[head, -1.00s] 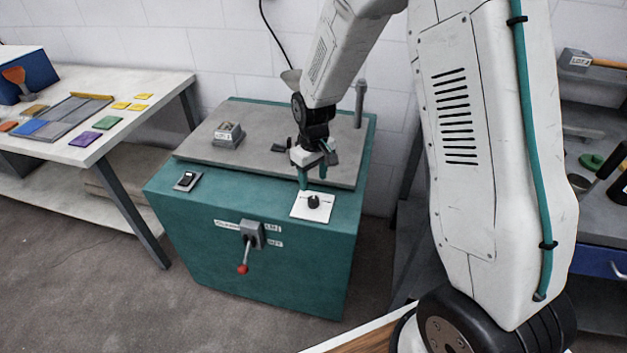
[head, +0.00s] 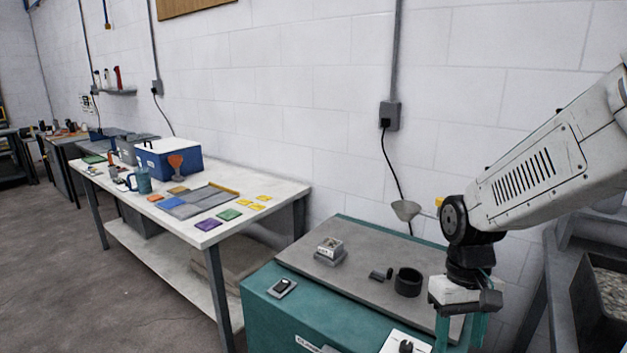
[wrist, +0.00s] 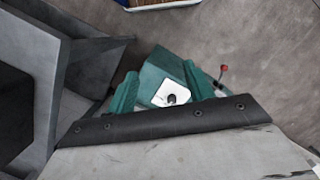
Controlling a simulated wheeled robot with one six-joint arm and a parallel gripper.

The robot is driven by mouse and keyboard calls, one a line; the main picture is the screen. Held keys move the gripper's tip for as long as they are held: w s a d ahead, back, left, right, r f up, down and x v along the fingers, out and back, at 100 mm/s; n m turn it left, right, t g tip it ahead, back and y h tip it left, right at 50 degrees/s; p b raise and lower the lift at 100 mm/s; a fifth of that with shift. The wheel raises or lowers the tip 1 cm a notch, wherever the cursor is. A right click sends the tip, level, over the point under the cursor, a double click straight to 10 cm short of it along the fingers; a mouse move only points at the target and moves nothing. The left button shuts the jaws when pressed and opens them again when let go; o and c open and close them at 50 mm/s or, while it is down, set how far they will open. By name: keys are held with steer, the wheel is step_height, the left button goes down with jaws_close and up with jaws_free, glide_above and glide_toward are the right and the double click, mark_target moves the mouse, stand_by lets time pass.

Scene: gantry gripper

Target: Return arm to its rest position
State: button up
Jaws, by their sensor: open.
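My gripper (head: 462,330) hangs at the lower right of the head view, with its teal fingers pointing down by the right end of the teal cabinet (head: 262,318). The fingers are apart and nothing shows between them. The wrist view shows the open fingers (wrist: 160,88) too, with the cabinet's white dial plate (wrist: 177,92) and black knob seen beyond them. In the head view the dial plate (head: 392,341) is partly cut by the lower edge. My arm reaches in from the right edge.
On the cabinet's grey top stand a labelled block (head: 330,250), a black ring (head: 408,282) and small dark pieces. A rocker switch (head: 283,287) is on its left. A white table (head: 290,192) with coloured tiles and a blue box (head: 168,160) stands left. Grey shelving is at right.

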steer(key=s+d+r+m+t, duration=0.1)
steer(key=s+r+t, duration=0.3)
steer(key=s+r, duration=0.8)
steer(key=shift+s+d, duration=0.15)
steer(key=shift+s, duration=1.05)
